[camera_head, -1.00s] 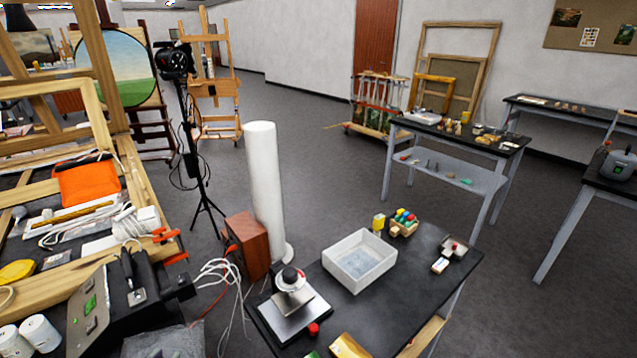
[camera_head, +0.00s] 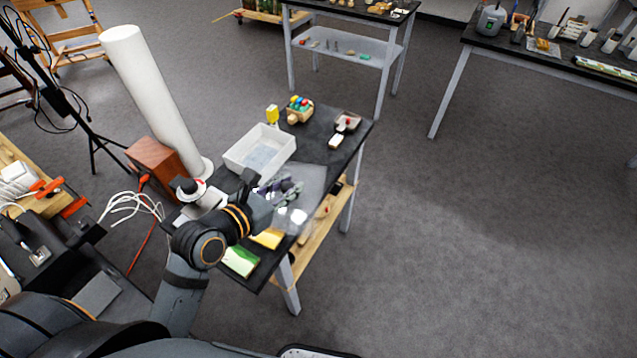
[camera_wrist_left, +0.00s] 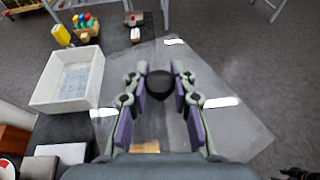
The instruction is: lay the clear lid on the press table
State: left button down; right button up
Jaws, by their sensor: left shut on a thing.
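My left gripper (camera_head: 280,190) is shut on the clear lid (camera_head: 312,184), a see-through sheet with bright glints. In the left wrist view the gripper (camera_wrist_left: 160,88) has its two fingers on either side of the lid's round black knob (camera_wrist_left: 160,83), and the clear lid (camera_wrist_left: 238,122) spreads out beneath. The lid is over the right edge of the black-topped press table (camera_head: 318,152), partly beyond it above the floor. I cannot tell its height over the top.
On the table are a white tray (camera_head: 262,149), a yellow block (camera_head: 272,114), a wooden holder with coloured pieces (camera_head: 299,109), a small dish (camera_head: 347,122) and a green-and-white block (camera_head: 240,261). A white column (camera_head: 150,95) stands behind. Open floor lies to the right.

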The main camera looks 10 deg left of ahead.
aim_at(290, 163)
pick_arm(q)
jog(key=shift+t, duration=0.3)
jog(key=r, duration=0.1)
jog(key=r+p, duration=0.1)
jog(key=r, duration=0.2)
jog(key=shift+w+r, duration=0.1)
jog(key=shift+w, duration=0.3)
jog(key=w+f+b, duration=0.1)
jog(key=b, duration=0.3)
jog(key=w+f+b, duration=0.2)
jog(key=b, duration=0.2)
jog(key=shift+w+a+f, duration=0.2)
jog(key=shift+w+a, duration=0.1)
jog(key=shift+a, duration=0.05)
jog(key=w, duration=0.3)
jog(key=w+a, duration=0.1)
jog(key=shift+w+f, duration=0.2)
jog(key=shift+f, duration=0.1)
jog(key=w+a+f, duration=0.1)
jog(key=w+f, duration=0.4)
jog(key=f, duration=0.4)
jog(key=shift+w+f+b, duration=0.2)
jog(key=shift+w+b, duration=0.1)
jog(key=shift+b, duration=0.1)
pick_arm(e)
notch_tip(290, 163, down, 6)
jog(key=shift+w, duration=0.35)
